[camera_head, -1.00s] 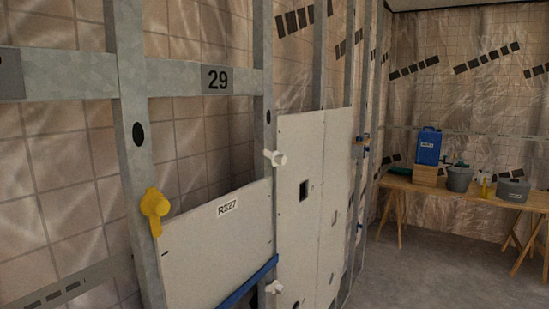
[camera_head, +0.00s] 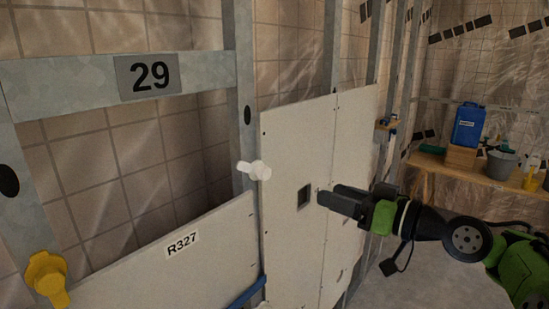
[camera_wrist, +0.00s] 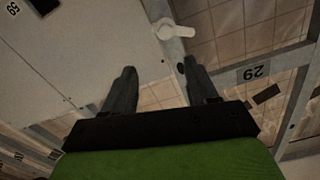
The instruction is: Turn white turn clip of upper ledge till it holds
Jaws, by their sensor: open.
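The white turn clip (camera_head: 254,170) sits on the metal stud at the upper left edge of the tall white panel, just above the right end of the R327 panel (camera_head: 150,262). It also shows in the wrist view (camera_wrist: 174,31), beyond my fingertips and roughly between them. My gripper (camera_head: 322,192) reaches in from the right in front of the tall panel, right of the clip and slightly lower. In the wrist view my gripper (camera_wrist: 160,78) has its two fingers spread apart with nothing between them. A yellow turn clip (camera_head: 47,278) sits at the lower left.
The tall white panel (camera_head: 290,230) has a small square cut-out (camera_head: 305,196). A blue ledge (camera_head: 247,291) runs under the R327 panel. A metal rail marked 29 (camera_head: 148,77) crosses above. A wooden table (camera_head: 440,165) with a blue canister and buckets stands at the back right.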

